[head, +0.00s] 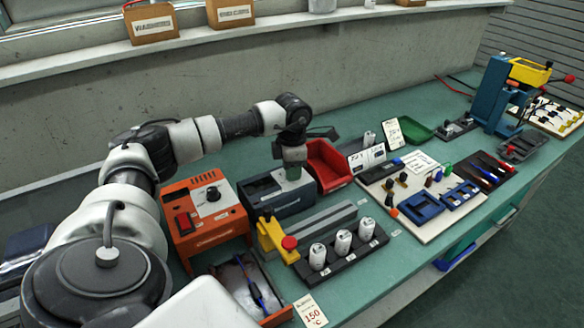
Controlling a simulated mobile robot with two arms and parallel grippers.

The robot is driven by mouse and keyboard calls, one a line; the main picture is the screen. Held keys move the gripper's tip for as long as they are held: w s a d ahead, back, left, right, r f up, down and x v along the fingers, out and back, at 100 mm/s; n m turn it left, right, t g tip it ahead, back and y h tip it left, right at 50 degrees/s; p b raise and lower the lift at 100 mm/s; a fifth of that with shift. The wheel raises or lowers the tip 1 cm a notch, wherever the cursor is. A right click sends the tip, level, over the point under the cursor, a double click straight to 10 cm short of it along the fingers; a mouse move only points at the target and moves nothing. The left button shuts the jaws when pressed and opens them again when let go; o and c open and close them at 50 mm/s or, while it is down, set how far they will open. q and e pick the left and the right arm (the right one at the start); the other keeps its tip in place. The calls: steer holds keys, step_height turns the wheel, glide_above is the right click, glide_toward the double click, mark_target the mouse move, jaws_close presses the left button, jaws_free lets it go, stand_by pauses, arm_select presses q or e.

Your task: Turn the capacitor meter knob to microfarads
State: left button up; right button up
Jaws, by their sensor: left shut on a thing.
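The capacitor meter appears to be the dark blue-grey box (262,203) on the bench, right of the orange unit. My left gripper (293,168) points down onto the light panel at the right of its top. The gripper is shut on the meter's knob, which its fingers hide. I cannot read the knob's setting or the panel markings from here. My right gripper is not in view.
An orange unit (222,232) with a black dial stands left of the meter, a red bin (328,168) right behind it. A black rack (340,262) with 3 white cans and a yellow clamp (272,238) stand in front. A shelf runs behind.

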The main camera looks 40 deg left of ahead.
arm_select(q)
steer(key=m, duration=0.5)
steer(key=shift+r, duration=0.15)
steer(key=shift+b, duration=0.3)
stand_by(0.3)
steer(key=o, duration=0.9)
step_height(320, 180, up, 11)
steer(key=shift+f, duration=0.15)
steer(key=shift+f, duration=0.1)
